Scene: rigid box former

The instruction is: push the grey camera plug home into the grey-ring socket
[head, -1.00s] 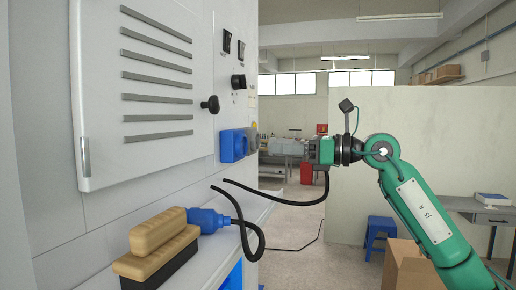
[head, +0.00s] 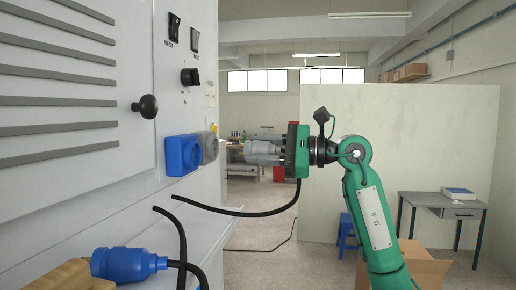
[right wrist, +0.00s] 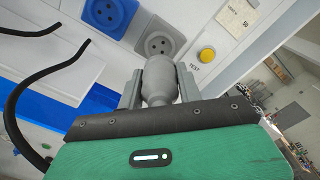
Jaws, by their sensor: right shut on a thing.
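The grey camera plug (right wrist: 158,75) is clamped between the two fingers of my right gripper (right wrist: 160,88). In the head view, the right gripper (head: 264,148) holds the plug level, its front toward the panel. The grey-ring socket (head: 209,147) is on the panel to the left of the plug, with a gap between them. In the right wrist view the socket (right wrist: 157,42) shows its face and holes just beyond the plug, slightly overlapped by it. The plug's front end is hard to make out. My left gripper is not in view.
A blue socket (head: 182,155) sits beside the grey one. A blue plug (head: 125,264) and a brush (head: 60,278) lie on the ledge below. Black cables (head: 235,212) hang under the sockets. A yellow test button (right wrist: 207,55) is near the grey socket.

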